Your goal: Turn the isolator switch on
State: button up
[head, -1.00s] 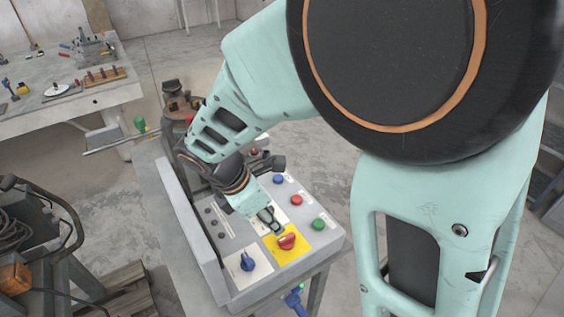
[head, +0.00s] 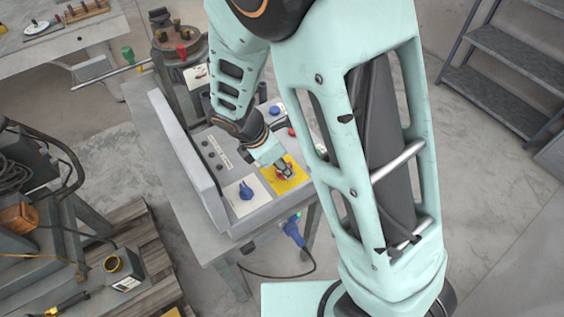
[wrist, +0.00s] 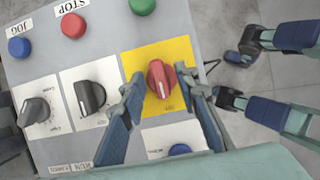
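The isolator switch (wrist: 160,79) is a red rotary knob on a yellow plate (wrist: 181,50), seen in the middle of the wrist view. Its ridge runs nearly up and down in that picture. My gripper (wrist: 166,89) is open, with one finger on each side of the knob. Small gaps seem to show between the fingertips and the knob, but contact is hard to judge. In the head view, my gripper (head: 284,172) is over the yellow plate (head: 297,173) and hides most of the red knob.
The sloping grey panel (head: 238,222) also carries black selector knobs (wrist: 90,97), a blue knob (head: 246,190), and blue, red (wrist: 73,25) and green (wrist: 142,5) buttons. A blue plug (head: 293,232) with a cable hangs at its front. A cluttered cart stands at left.

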jog(key=shift+c, duration=0.3)
grip_shut()
jog(key=m+g, duration=0.1)
jog(key=m, duration=0.2)
jog(key=shift+w+m+h, duration=0.15)
jog(key=shift+m+h, duration=0.15)
jog(key=shift+m, duration=0.1)
jog(key=m+g, duration=0.1)
jog(key=m, duration=0.2)
jog(key=shift+w+m+g, duration=0.1)
jog(key=shift+m+g, duration=0.2)
jog(key=shift+g, duration=0.1)
jog(key=m+g, duration=0.1)
jog(key=m, duration=0.1)
jog(key=m+g, duration=0.1)
jog(key=m, duration=0.2)
jog(key=shift+w+m+y, duration=0.15)
jog(key=shift+m+y, duration=0.15)
jog(key=shift+y, duration=0.1)
jog(key=m, duration=0.2)
jog(key=m+g+y, duration=0.1)
jog(key=m, duration=0.1)
jog(key=shift+w+d+m, duration=0.1)
jog(key=shift+d+m, duration=0.05)
jog(key=shift+m, duration=0.15)
